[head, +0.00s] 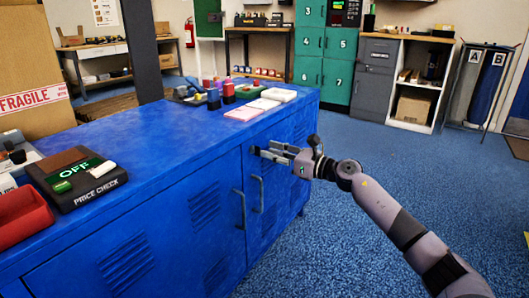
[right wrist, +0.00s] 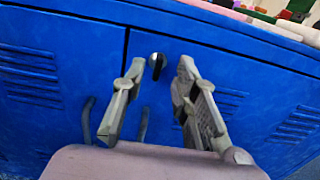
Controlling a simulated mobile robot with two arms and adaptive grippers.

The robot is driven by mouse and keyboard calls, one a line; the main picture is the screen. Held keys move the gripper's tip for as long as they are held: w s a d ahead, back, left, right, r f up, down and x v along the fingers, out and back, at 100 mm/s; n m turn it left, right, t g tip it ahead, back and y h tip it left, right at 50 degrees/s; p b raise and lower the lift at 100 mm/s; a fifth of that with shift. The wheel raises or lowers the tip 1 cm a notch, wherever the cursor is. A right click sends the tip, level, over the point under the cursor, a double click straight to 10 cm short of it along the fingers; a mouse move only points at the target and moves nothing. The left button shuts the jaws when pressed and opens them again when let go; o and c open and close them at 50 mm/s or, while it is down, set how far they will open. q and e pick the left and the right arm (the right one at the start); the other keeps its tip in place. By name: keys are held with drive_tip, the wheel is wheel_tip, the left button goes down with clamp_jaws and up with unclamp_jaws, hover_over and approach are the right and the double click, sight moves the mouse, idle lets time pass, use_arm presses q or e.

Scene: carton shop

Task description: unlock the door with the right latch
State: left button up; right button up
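The blue cabinet (head: 200,214) has two front doors with slotted vents. The right door (head: 278,165) also shows in the right wrist view (right wrist: 215,110). A round silver latch with a dark upright tab (right wrist: 157,65) sits high on it, just right of the seam. My right gripper (head: 270,152) is in front of this door's upper part. In the right wrist view my right gripper (right wrist: 162,72) is open, with one finger on each side of the latch; I cannot tell whether they touch it. In the head view the gripper hides the latch. My left gripper is not in view.
Two dark vertical handles, the left (head: 239,208) and the right (head: 257,194), flank the seam below my gripper. The cabinet top (head: 160,135) carries a price check box (head: 75,180), a red tray (head: 22,215) and bottles. The blue carpet (head: 330,235) to the right is clear.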

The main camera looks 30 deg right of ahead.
sight(260, 148)
drive_tip(key=shift+x, duration=1.65)
clamp_jaws()
